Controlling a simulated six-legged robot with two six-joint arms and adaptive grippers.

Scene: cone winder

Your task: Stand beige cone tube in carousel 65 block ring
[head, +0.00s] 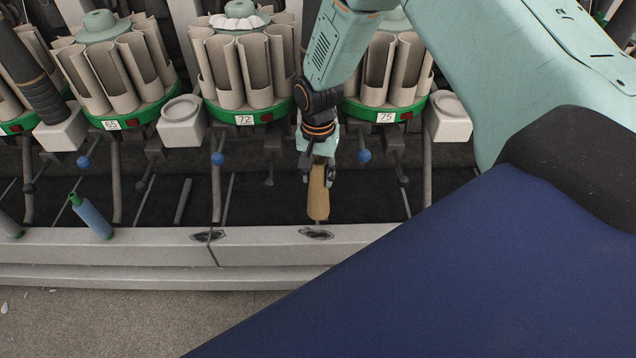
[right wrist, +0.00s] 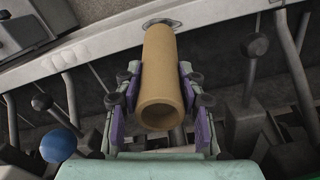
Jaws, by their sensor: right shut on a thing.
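The beige cone tube (head: 318,196) is held in my right gripper (head: 319,172), in front of the machine between carousels 72 and 75. In the right wrist view the tube (right wrist: 161,80) sits between both purple-padded fingers of the gripper (right wrist: 160,105), its open end toward the camera. Carousel 65 (head: 110,125) stands at the left of the head view, well away from the tube. A pale block with a round ring (head: 183,108) is just right of it, and its ring looks empty. Another pale block (head: 62,131) is at its left, partly covered by a dark cylinder. My left gripper is not seen.
Carousel 72 (head: 244,119) and carousel 75 (head: 385,117) stand to the right of 65. Rods and levers with blue knobs (head: 217,158) stick out below. Another pale block (head: 449,117) is right of 75.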

